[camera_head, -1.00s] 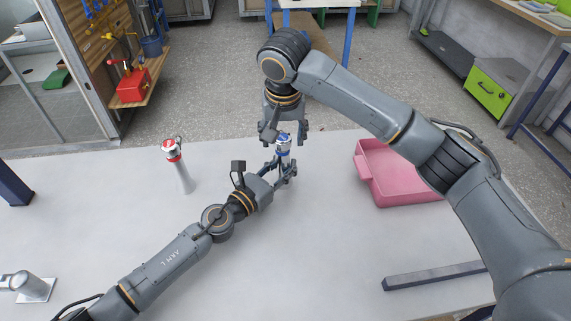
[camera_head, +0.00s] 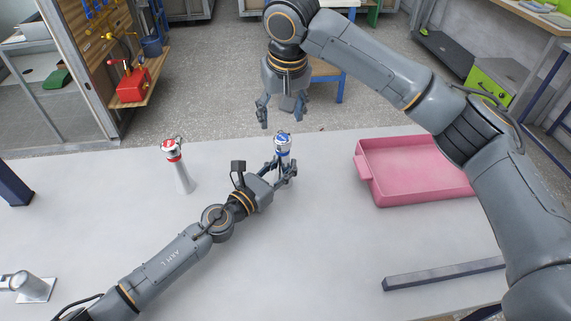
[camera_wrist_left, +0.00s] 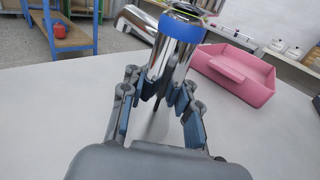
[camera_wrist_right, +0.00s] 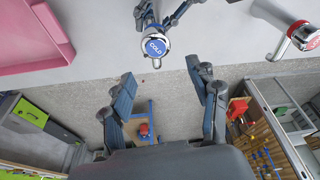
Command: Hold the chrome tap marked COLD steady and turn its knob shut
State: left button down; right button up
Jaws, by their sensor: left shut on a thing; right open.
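The chrome tap with the blue band (camera_head: 283,150) stands upright on the white counter in the head view. Its blue top disc reads COLD (camera_wrist_right: 155,47) in the right wrist view. My left gripper (camera_head: 285,178) is shut around the tap's chrome body below the blue band; the left wrist view shows its fingers on both sides of the body (camera_wrist_left: 172,62). My right gripper (camera_head: 294,127) is open and empty, above and behind the tap, apart from it. In the right wrist view the tap lies beyond the open fingers (camera_wrist_right: 165,88).
A second chrome tap with a red band (camera_head: 177,165) stands to the left on the counter (camera_head: 320,250). A pink tray (camera_head: 410,195) is at the right, and a dark bar (camera_head: 440,275) lies at front right. Another chrome fitting (camera_head: 28,285) is at the left edge.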

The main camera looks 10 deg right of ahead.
aim_at(283, 138)
jog(key=shift+d+r+n, duration=0.15)
jog(key=shift+r+n, duration=0.6)
jog(key=shift+n, duration=0.15)
jog(key=shift+s+f, duration=0.1)
jog(key=shift+y, duration=0.3)
jog(key=shift+f, duration=4.3)
jog(key=c, duration=0.9)
